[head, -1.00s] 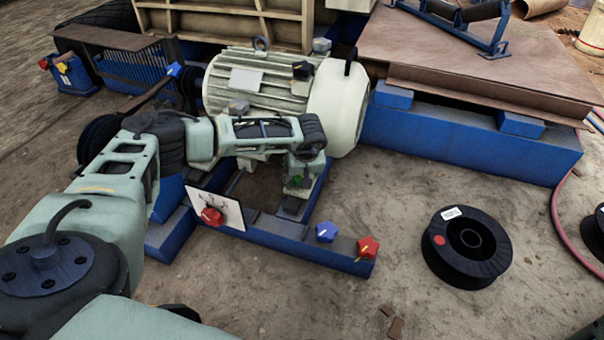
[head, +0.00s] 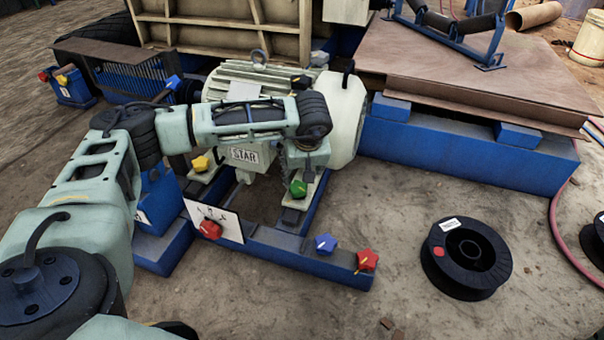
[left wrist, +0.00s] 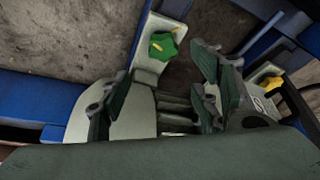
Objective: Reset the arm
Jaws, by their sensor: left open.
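My left arm (head: 100,170) reaches from the left across the front of the pale motor (head: 350,105). In the left wrist view my left gripper (left wrist: 158,88) is open, its dark fingers apart with nothing held between them. The motor's pale end and ribs lie behind the fingers there. In the head view the fingers are hard to make out below the wrist, near the motor's front. A green star knob (head: 298,188) sits on a motor foot just below the wrist; it also shows in the left wrist view (left wrist: 163,46). My right gripper does not show.
A yellow knob (head: 200,164) and a STAR plate (head: 245,155) are beside the motor. A red knob (head: 210,229), a blue knob (head: 326,243) and another red knob (head: 367,260) are on the blue frame. A black spool (head: 466,258) lies on open ground at right.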

